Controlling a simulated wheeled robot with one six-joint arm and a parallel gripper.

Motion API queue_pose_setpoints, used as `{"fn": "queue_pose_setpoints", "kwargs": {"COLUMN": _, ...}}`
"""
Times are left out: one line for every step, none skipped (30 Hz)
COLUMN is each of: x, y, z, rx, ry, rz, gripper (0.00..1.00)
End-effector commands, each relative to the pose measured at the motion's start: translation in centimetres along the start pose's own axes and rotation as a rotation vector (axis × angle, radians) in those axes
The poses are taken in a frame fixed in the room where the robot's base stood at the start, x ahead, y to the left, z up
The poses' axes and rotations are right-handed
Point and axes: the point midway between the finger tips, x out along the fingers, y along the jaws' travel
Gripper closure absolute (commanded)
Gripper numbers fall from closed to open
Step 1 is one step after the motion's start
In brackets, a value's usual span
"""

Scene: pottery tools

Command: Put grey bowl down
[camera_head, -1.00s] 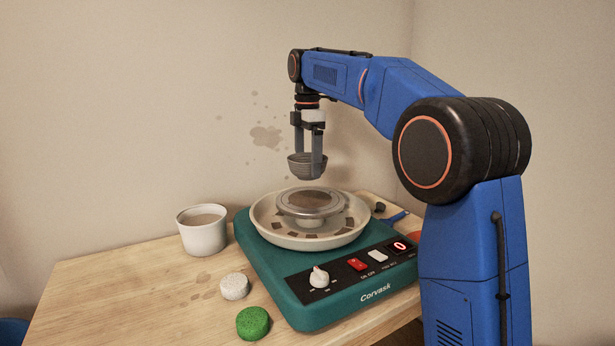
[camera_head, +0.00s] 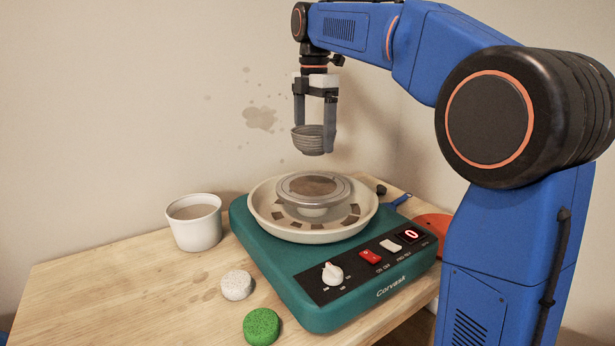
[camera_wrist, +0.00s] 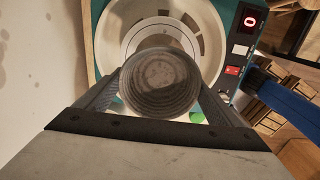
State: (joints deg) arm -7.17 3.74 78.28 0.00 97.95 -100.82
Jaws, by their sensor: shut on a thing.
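The grey bowl (camera_head: 308,140) is ribbed and hangs upright between the fingers of my gripper (camera_head: 314,132). My gripper is shut on it and holds it in the air above the round wheel head (camera_head: 313,187) of the pottery wheel, with a clear gap below. In the wrist view the bowl (camera_wrist: 160,84) shows its open mouth and its empty inside, with a finger at each side. It covers part of the wheel head and splash pan there.
The green pottery wheel (camera_head: 320,285) has a cream splash pan (camera_head: 262,218) with brown patches and a display reading 0. A white cup (camera_head: 195,228), a white round piece (camera_head: 236,286) and a green sponge-like disc (camera_head: 261,326) stand to its left. The table's left part (camera_head: 90,290) is clear.

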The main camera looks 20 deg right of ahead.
Motion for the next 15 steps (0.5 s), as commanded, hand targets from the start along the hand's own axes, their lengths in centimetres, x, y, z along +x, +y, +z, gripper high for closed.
{"fn": "queue_pose_setpoints", "kwargs": {"x": 0.9, "y": -0.1, "z": 0.0, "rx": -0.001, "ry": 0.001, "rz": -0.003, "gripper": 0.41}}
{"fn": "queue_pose_setpoints", "kwargs": {"x": 1.4, "y": -0.1, "z": 0.0, "rx": -0.001, "ry": 0.0, "rz": -0.003, "gripper": 0.41}}
{"fn": "queue_pose_setpoints", "kwargs": {"x": 2.1, "y": -0.1, "z": 0.0, "rx": -0.001, "ry": 0.001, "rz": -0.004, "gripper": 0.41}}
{"fn": "queue_pose_setpoints", "kwargs": {"x": 2.6, "y": -0.1, "z": 0.0, "rx": -0.001, "ry": 0.0, "rz": -0.002, "gripper": 0.41}}
{"fn": "queue_pose_setpoints", "kwargs": {"x": 3.0, "y": -0.1, "z": 0.0, "rx": -0.001, "ry": 0.001, "rz": -0.003, "gripper": 0.41}}
{"fn": "queue_pose_setpoints", "kwargs": {"x": 3.5, "y": -0.1, "z": 0.0, "rx": -0.001, "ry": 0.0, "rz": -0.002, "gripper": 0.41}}
{"fn": "queue_pose_setpoints", "kwargs": {"x": 3.9, "y": -0.1, "z": 0.0, "rx": 0.0, "ry": 0.0, "rz": -0.001, "gripper": 0.41}}
{"fn": "queue_pose_setpoints", "kwargs": {"x": 4.2, "y": -0.1, "z": 0.0, "rx": 0.0, "ry": 0.0, "rz": -0.001, "gripper": 0.41}}
{"fn": "queue_pose_setpoints", "kwargs": {"x": 4.5, "y": -0.1, "z": 0.0, "rx": 0.0, "ry": 0.0, "rz": -0.001, "gripper": 0.41}}
{"fn": "queue_pose_setpoints", "kwargs": {"x": 4.6, "y": -0.1, "z": 0.0, "rx": 0.0, "ry": 0.0, "rz": -0.001, "gripper": 0.41}}
{"fn": "queue_pose_setpoints", "kwargs": {"x": 4.8, "y": -0.1, "z": 0.0, "rx": 0.0, "ry": 0.0, "rz": -0.001, "gripper": 0.41}}
{"fn": "queue_pose_setpoints", "kwargs": {"x": 5.0, "y": 0.0, "z": 0.0, "rx": 0.0, "ry": 0.0, "rz": 0.0, "gripper": 0.41}}
{"fn": "queue_pose_setpoints", "kwargs": {"x": 5.1, "y": 0.0, "z": 0.0, "rx": 0.0, "ry": 0.0, "rz": 0.0, "gripper": 0.41}}
{"fn": "queue_pose_setpoints", "kwargs": {"x": 5.3, "y": 0.0, "z": 0.0, "rx": 0.0, "ry": 0.0, "rz": -0.001, "gripper": 0.41}}
{"fn": "queue_pose_setpoints", "kwargs": {"x": 5.7, "y": -0.1, "z": 0.0, "rx": 0.0, "ry": 0.0, "rz": -0.001, "gripper": 0.41}}
